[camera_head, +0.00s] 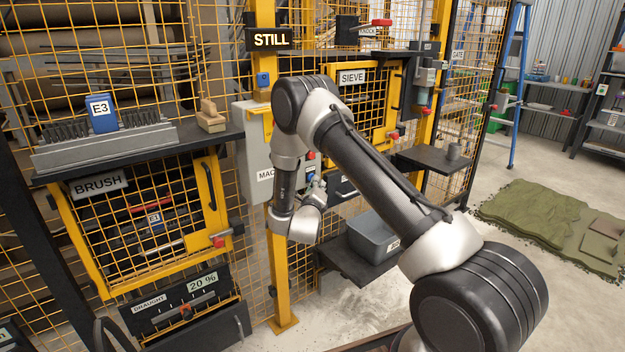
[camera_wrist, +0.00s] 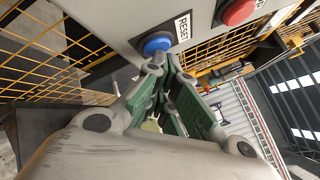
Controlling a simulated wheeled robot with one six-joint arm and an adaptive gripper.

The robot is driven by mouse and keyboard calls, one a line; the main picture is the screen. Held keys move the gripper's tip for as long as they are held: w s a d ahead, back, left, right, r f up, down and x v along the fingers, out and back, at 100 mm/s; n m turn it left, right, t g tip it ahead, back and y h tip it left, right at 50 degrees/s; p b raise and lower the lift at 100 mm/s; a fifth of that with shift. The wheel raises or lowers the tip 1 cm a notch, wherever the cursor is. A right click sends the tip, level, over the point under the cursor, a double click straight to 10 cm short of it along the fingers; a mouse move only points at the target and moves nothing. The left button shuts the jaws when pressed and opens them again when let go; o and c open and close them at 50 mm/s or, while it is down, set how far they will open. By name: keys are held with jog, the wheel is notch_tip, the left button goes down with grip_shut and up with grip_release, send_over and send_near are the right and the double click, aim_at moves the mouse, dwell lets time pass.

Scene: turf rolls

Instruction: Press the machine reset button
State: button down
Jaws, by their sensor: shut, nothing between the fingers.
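The blue reset button (camera_wrist: 157,43) sits on a grey control box, beside a white label reading RESET, in the wrist view. My gripper (camera_wrist: 163,65) is shut and empty, with its fingertips right at the lower edge of the blue button in that view. I cannot tell whether they touch it. In the head view the grey control box (camera_head: 254,140), with a partly hidden label starting "MAC", is on the yellow post, and my arm covers part of its right side.
A red button (camera_wrist: 238,12) is beside the reset button. A sign (camera_head: 270,39) reads STILL. Yellow mesh fencing surrounds the box. The BRUSH door (camera_head: 207,205) is left and the SIEVE door (camera_head: 398,100) right. A grey bin (camera_head: 371,238) stands on a low shelf below.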

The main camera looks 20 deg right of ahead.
jog(key=shift+s, duration=0.15)
jog(key=shift+s+d, duration=0.2)
jog(key=shift+s, duration=0.45)
jog(key=shift+s+d, duration=0.25)
jog(key=shift+s, duration=0.55)
jog(key=shift+s+d, duration=0.3)
jog(key=shift+s, duration=0.5)
jog(key=shift+s+d, duration=0.25)
jog(key=shift+s, duration=0.55)
